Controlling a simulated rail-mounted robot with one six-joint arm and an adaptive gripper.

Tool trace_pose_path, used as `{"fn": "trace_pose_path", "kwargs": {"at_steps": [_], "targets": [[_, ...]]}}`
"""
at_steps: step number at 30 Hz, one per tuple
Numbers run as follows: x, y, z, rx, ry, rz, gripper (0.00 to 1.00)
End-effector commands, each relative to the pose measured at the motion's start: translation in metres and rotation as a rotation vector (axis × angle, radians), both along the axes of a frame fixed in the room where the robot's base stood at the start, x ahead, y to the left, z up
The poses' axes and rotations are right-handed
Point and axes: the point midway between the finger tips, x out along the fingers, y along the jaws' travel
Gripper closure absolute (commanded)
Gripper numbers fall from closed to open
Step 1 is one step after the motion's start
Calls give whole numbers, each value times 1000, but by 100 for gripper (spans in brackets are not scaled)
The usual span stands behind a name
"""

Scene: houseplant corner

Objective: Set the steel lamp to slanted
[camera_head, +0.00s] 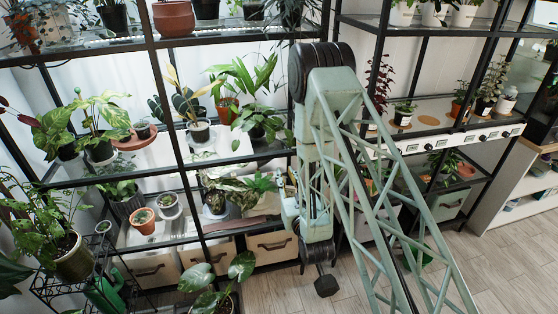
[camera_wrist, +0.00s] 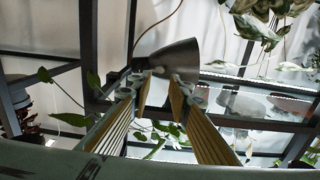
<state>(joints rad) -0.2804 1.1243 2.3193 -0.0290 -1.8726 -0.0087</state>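In the wrist view, a dark steel lamp shade (camera_wrist: 172,57) is at the upper middle, wider at its lower right end and tilted. A thin brown cord or stem (camera_wrist: 160,28) curves upward from near its left side. My gripper (camera_wrist: 160,82) has two fingers with yellow ribbed inner pads. They are apart, with a gap between the tips, and the shade shows at and just beyond them. I cannot tell whether either finger touches it. In the head view my own arm hides the gripper's fingers, and I cannot make out the lamp.
Dark-framed shelves hold several potted plants, including a leafy one (camera_head: 255,95) beside my arm. Dark shelf posts (camera_wrist: 88,45) and leaves (camera_wrist: 160,132) are close around my gripper. A potted plant (camera_head: 217,285) stands low in front. Wooden floor (camera_head: 490,260) is clear at the right.

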Motion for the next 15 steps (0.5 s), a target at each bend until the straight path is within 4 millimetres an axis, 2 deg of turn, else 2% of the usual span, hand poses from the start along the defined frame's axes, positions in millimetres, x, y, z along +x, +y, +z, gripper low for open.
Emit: {"fn": "trace_pose_path", "kwargs": {"at_steps": [15], "targets": [[66,21,0,1,-2,0,82]]}}
